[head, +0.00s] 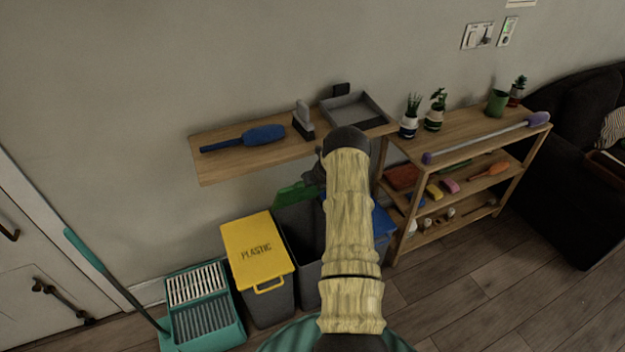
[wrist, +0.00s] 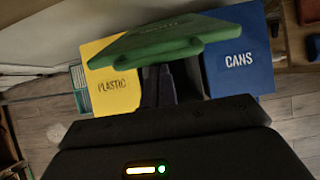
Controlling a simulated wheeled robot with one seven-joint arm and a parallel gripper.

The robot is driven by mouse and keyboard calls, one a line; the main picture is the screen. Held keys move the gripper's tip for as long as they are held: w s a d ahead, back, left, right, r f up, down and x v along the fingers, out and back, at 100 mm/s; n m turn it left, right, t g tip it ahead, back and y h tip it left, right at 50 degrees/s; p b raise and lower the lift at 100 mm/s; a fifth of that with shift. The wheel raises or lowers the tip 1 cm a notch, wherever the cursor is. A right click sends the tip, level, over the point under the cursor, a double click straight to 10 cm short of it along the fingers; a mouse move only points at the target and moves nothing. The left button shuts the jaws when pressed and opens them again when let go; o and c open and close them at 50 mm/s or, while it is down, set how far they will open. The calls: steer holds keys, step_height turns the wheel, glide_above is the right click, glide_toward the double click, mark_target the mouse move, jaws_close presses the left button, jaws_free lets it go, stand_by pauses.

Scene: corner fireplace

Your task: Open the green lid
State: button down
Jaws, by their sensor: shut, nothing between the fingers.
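The green lid (head: 295,195) stands raised and tilted up at the back of its dark bin (head: 300,232), whose opening shows in the head view. In the wrist view the lid (wrist: 150,40) spans the top of the picture, between the yellow and blue lids. My gripper (wrist: 158,72) is shut and empty, pointing toward the bin just below the lid's front edge. I cannot tell whether the fingers touch the lid. In the head view my arm hides the gripper and part of the bin.
A yellow PLASTIC lid (head: 257,250) is closed on the left bin; a blue CANS lid (wrist: 238,50) is on the right. A wall shelf (head: 220,172) with a blue brush (head: 262,135) hangs above. A wooden rack (head: 465,140) stands right.

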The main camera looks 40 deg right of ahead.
steer(key=shift+t, duration=0.4)
steer(key=w+r, duration=0.2)
steer(key=r, duration=0.1)
steer(key=shift+w+d+r, duration=0.3)
steer(key=shift+w+d, duration=0.05)
steer(key=shift+w, duration=0.05)
steer(key=s+a+f+b, duration=0.2)
steer(key=s+f+b, duration=0.3)
steer(key=s, duration=0.1)
step_height(320, 180, up, 10)
steer(key=shift+s+d+g, duration=0.25)
steer(key=shift+g, duration=0.15)
